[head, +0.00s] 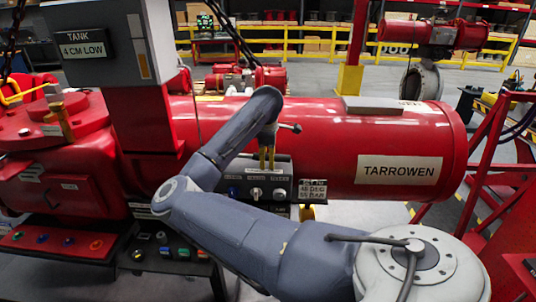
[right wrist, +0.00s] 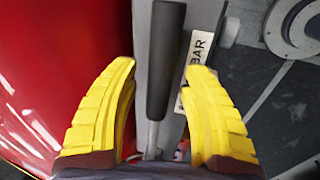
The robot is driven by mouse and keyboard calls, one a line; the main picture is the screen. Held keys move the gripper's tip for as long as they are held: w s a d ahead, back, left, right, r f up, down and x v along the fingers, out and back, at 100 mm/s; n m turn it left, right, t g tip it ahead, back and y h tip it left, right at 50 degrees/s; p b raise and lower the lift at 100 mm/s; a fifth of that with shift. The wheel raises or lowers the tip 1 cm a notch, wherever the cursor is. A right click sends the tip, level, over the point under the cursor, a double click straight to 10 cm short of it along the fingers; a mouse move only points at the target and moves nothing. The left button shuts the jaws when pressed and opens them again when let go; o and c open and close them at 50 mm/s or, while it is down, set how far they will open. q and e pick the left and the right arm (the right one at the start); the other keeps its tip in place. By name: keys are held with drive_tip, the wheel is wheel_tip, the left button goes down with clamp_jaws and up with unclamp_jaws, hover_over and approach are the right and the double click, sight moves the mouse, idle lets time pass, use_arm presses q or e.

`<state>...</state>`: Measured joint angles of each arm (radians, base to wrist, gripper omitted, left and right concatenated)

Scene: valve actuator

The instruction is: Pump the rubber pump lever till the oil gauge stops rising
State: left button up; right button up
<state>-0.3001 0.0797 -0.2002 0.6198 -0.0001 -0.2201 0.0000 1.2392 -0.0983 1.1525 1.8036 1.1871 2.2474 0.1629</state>
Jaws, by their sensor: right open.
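The pump lever (right wrist: 166,60) has a black rubber grip on a metal rod. In the right wrist view it stands between the yellow fingers of my right gripper (right wrist: 161,68), which are open with a gap on each side. In the head view my right gripper (head: 267,157) points down above the dark control panel (head: 285,172) in front of the red cylinder; my arm hides the lever there. A grey box (head: 95,60) at top left bears a sign (head: 82,48) reading "TANK 4 CM LOW" and an upright gauge strip (head: 137,45). My left gripper is not in view.
The red cylinder (head: 330,130) marked "TARROWEN" lies behind the panel. A partly legible label (head: 312,189) is beside the panel's knobs. Red housing (head: 60,180) fills the left. A red frame (head: 490,180) stands at right.

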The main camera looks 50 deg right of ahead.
clamp_jaws()
idle(0.4)
